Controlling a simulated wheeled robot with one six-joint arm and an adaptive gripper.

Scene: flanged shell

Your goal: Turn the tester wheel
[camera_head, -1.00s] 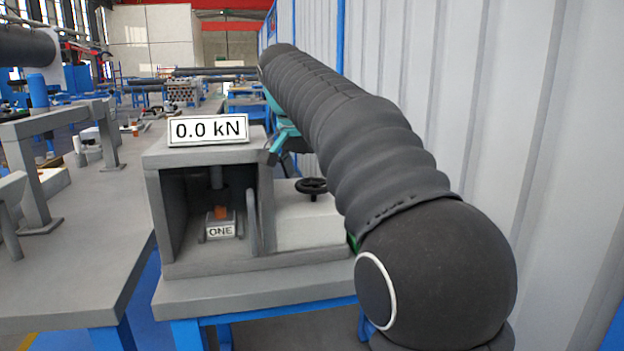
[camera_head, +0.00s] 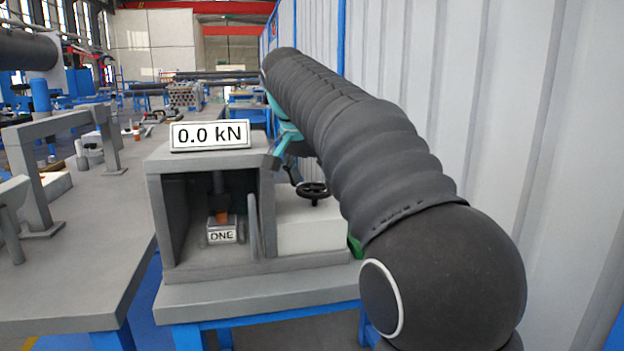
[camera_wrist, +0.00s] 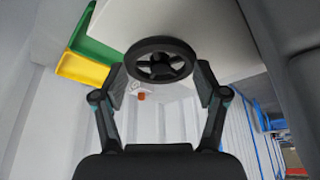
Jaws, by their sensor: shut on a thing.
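The tester wheel (camera_wrist: 160,60) is a black spoked handwheel in front of a pale housing. It also shows in the head view (camera_head: 313,191) on the white block right of the press. The arm hides most of the gripper in the head view. The tester (camera_head: 161,220) is a grey open-fronted frame. Its sign (camera_head: 209,136) reads 0.0 kN. Inside, an orange piece (camera_head: 222,216) sits on a block labelled ONE (camera_head: 222,234), under a dark ram (camera_head: 218,183).
A grey bench (camera_head: 80,260) with brackets and small parts stands at the left. A corrugated white wall (camera_head: 480,100) runs close along the right. Green (camera_wrist: 92,45) and yellow (camera_wrist: 80,70) bins show at the wrist view's upper left.

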